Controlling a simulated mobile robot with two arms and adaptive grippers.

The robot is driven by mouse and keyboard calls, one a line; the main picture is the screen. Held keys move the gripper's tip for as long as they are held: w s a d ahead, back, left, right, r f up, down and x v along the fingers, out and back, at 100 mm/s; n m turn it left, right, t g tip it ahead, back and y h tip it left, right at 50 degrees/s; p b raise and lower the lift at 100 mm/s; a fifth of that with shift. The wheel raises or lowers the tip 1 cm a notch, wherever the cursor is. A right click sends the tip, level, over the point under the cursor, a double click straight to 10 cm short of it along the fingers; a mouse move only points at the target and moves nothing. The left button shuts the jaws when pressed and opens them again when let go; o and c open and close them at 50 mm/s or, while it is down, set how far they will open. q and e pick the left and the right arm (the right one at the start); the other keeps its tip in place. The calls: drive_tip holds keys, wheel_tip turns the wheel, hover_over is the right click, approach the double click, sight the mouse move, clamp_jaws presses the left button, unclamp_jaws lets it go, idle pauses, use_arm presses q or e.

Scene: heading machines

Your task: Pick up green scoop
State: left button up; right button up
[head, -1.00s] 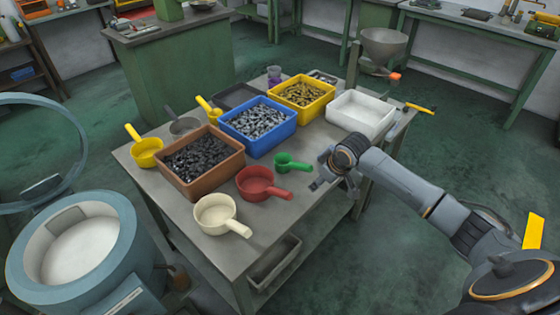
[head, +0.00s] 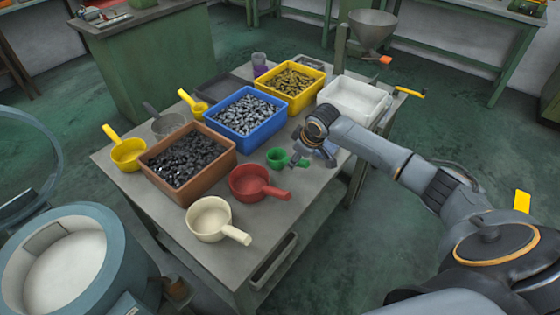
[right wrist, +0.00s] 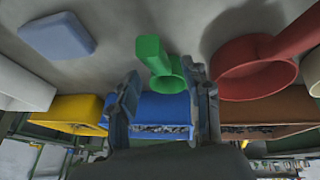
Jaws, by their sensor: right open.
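The green scoop (head: 277,157) sits on the table in front of the blue bin, beside the red scoop. My right gripper (head: 304,156) is open over the handle side of the scoop and partly hides the handle in the head view. In the right wrist view the green scoop (right wrist: 152,56) shows between the two spread fingers (right wrist: 166,100), its handle toward the top of the picture. I cannot tell whether a finger touches it. My left gripper is not in view.
Close by are the red scoop (head: 250,183), a cream scoop (head: 208,219), a brown bin (head: 190,188) of dark parts, a blue bin (head: 262,141), a yellow bin (head: 296,105) and a white bin (head: 378,118). A blue-grey block (right wrist: 57,36) shows in the right wrist view.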

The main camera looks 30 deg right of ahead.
drive_tip(key=x, duration=0.3)
drive_tip(key=shift+w+f, duration=0.1)
drive_tip(key=shift+f, duration=0.25)
drive_tip(key=shift+w+f, duration=0.15)
drive_tip(key=shift+f, duration=0.2)
drive_tip(key=shift+w+f, duration=0.1)
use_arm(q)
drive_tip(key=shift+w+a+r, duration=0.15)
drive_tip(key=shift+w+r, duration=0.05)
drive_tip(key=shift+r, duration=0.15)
use_arm(e)
clamp_jaws()
